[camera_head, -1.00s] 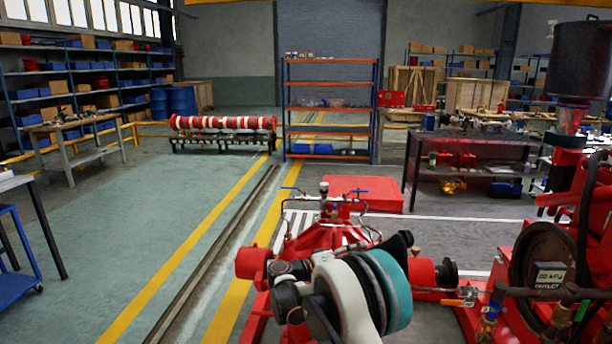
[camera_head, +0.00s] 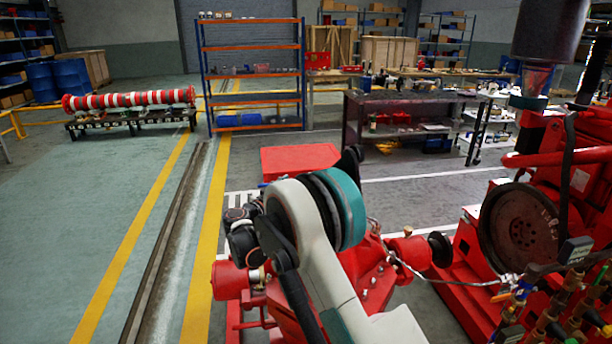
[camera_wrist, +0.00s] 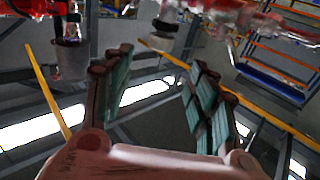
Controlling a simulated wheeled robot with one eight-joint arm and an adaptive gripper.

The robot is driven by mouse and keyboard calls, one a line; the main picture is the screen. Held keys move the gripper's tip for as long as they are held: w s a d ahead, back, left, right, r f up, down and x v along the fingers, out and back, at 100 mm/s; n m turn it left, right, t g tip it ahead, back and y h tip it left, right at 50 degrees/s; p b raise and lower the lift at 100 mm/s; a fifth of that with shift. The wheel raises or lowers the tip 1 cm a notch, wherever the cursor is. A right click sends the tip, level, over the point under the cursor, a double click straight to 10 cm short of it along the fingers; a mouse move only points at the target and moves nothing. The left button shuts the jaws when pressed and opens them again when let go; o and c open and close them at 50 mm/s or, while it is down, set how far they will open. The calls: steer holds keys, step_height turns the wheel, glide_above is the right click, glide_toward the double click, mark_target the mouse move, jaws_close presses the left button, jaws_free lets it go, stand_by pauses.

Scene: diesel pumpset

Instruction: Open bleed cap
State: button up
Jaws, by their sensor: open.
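In the wrist view my gripper (camera_wrist: 154,62) is open, its two fingers with teal pads apart and nothing between them. The gripper itself is hidden in the head view, where my grey and teal arm covers the middle. The red diesel pumpset (camera_head: 478,250) stands at the right. A red pump body (camera_head: 375,272) with small fittings is partly hidden behind my arm. I cannot pick out the bleed cap in either view. Blurred red parts (camera_wrist: 225,12) lie across the top of the wrist view, beyond the fingertips.
Pipes and valves (camera_head: 570,305) crowd the lower right. A red box (camera_head: 300,160) lies on the floor behind my arm. A dark workbench (camera_head: 400,110) and an orange-blue shelf (camera_head: 252,75) stand farther back. The green floor (camera_head: 70,230) at left is clear.

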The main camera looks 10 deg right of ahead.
steer(key=b+x, duration=0.3)
steer(key=x, duration=0.8)
steer(key=shift+w+d+f, duration=0.1)
steer(key=shift+d+f, duration=0.05)
steer(key=c, duration=1.1)
